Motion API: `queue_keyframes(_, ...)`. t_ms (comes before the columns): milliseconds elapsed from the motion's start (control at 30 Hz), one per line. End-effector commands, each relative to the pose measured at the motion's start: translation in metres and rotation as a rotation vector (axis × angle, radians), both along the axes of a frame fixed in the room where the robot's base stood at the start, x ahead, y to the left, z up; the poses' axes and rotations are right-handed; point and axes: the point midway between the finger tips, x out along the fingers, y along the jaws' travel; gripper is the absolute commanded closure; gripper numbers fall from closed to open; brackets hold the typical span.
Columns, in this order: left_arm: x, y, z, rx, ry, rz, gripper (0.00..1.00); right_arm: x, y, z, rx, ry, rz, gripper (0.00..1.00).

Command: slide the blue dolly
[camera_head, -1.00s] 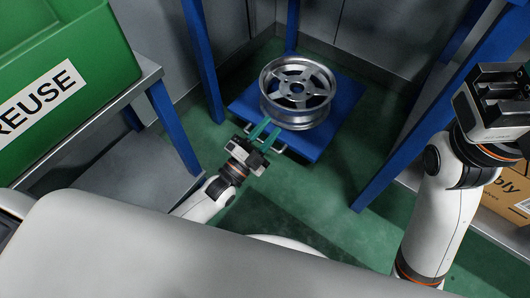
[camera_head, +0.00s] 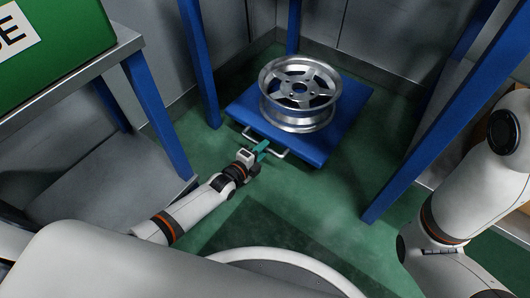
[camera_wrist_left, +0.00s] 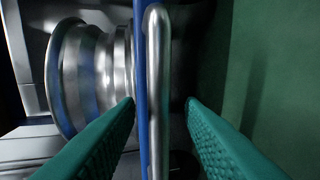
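The blue dolly (camera_head: 345,113) sits on the green floor between blue posts, with a silver wheel rim (camera_head: 299,94) lying on top of it. A metal bar handle (camera_head: 272,152) runs along the dolly's near edge. My left gripper (camera_head: 262,147) is at this handle, its teal fingers pointing toward the dolly. In the left wrist view the fingers are open, one on each side of the handle bar (camera_wrist_left: 158,90), with visible gaps. The rim (camera_wrist_left: 88,75) also shows there, left of the dolly's blue edge. My right gripper is out of view; only its arm shows at the right.
Blue posts stand left (camera_head: 200,65) and right (camera_head: 425,145) of the dolly. A metal shelf (camera_head: 95,175) is at the left, with a green bin (camera_head: 60,75) above it. Grey walls close off the back. The green floor (camera_head: 310,195) in front of the dolly is clear.

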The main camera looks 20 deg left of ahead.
Motion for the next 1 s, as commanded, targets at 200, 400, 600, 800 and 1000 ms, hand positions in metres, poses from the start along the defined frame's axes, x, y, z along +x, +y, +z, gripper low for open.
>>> queue_keyframes(200,0.017,-0.007,-0.005,0.000,0.000,0.000,0.65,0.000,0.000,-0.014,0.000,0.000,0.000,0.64)
queue_keyframes(400,0.019,-0.007,-0.004,0.000,0.001,0.000,0.65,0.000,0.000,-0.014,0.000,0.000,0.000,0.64)
queue_keyframes(600,0.019,-0.007,-0.004,0.000,0.001,0.000,0.80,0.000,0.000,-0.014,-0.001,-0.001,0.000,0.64)
queue_keyframes(800,0.019,-0.007,-0.004,-0.001,0.001,0.000,1.00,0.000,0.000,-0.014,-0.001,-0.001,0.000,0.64)
queue_keyframes(1000,0.018,-0.007,-0.004,-0.001,0.001,0.000,1.00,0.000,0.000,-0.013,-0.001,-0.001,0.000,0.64)
